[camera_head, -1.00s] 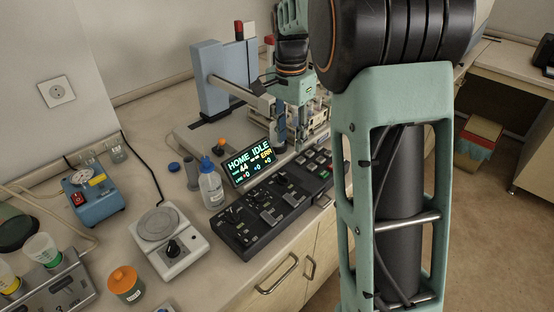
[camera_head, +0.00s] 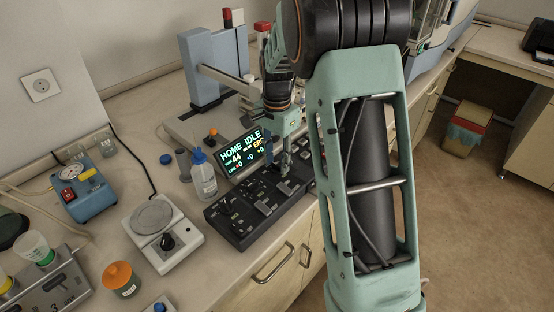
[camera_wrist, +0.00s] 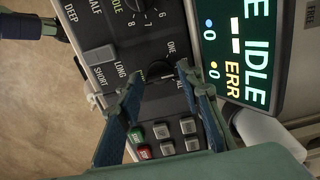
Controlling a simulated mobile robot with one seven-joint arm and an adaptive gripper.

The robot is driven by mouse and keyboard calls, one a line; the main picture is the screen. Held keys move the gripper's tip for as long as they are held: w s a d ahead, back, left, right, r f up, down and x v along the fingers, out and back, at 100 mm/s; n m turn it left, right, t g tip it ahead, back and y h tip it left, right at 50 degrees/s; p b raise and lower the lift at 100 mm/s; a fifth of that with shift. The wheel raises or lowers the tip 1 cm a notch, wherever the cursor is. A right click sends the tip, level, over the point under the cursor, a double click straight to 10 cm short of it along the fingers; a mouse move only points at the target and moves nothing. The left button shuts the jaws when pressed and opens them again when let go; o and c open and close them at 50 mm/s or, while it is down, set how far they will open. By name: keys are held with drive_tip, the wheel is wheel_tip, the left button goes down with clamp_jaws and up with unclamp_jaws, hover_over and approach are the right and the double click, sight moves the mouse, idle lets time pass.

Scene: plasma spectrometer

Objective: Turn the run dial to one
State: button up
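The run dial (camera_wrist: 160,70) is a dark round knob on the black control panel, with the labels ONE and ALL beside it in the wrist view. Its exact pointing direction is hard to read. My gripper (camera_wrist: 160,72) is open, with one fingertip on each side of the dial; I cannot tell whether either finger touches it. In the head view my gripper (camera_head: 280,165) is low over the far right part of the control panel (camera_head: 240,229), and the dial is hidden there. The lit screen (camera_head: 243,150) behind the panel reads HOME IDLE and ERR.
Red, green and grey buttons (camera_wrist: 164,131) sit close to the fingers. A wash bottle (camera_head: 203,179) stands left of the panel, next to a balance-like device (camera_head: 160,242). A blue-grey column (camera_head: 201,65) stands behind. The bench front is at the panel's near side.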

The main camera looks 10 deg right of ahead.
drive_tip(key=shift+c, duration=0.2)
drive_tip(key=c, duration=0.8)
drive_tip(key=shift+n, duration=0.4)
drive_tip(key=n, duration=0.3)
drive_tip(key=shift+n, duration=0.4)
drive_tip(key=n, duration=0.5)
drive_tip(key=shift+w, duration=0.1)
drive_tip(key=o, duration=0.8)
